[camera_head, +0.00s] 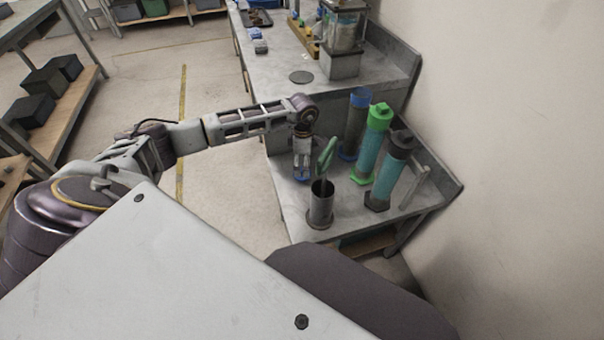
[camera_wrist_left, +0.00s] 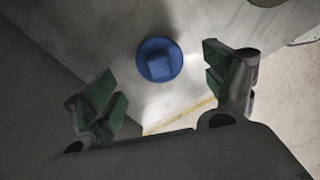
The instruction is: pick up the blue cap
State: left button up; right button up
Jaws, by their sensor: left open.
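The blue cap (camera_wrist_left: 160,60) is a round disc with a raised square knob, lying on the grey table top in the left wrist view. My left gripper (camera_wrist_left: 163,85) is open and empty, with a green-padded finger on either side of the cap in that picture. The fingers do not appear to touch it, and the exact height above it is hard to tell. In the head view my left gripper (camera_head: 302,165) points down over the near left part of the table, with a little blue showing at its tips. My right gripper is not in view.
A metal cup (camera_head: 320,208) holding a green-handled tool stands close to the right of my left gripper. Tall cylinders with blue (camera_head: 360,98), green (camera_head: 379,115) and dark (camera_head: 396,150) tops stand further right. The table's left edge is close to the gripper.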

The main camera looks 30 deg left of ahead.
pick_arm(q)
jog(key=shift+f, duration=0.45)
jog(key=shift+a+f+b, duration=0.2)
jog(key=shift+f+b, duration=0.1)
jog(key=shift+f, duration=1.7)
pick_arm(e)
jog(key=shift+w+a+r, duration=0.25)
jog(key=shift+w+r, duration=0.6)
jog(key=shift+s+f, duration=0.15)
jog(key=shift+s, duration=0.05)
pick_arm(q)
jog(key=shift+c, duration=1.2)
jog(key=c, duration=0.7)
jog(key=shift+c, duration=0.6)
jog(key=shift+r, duration=0.1)
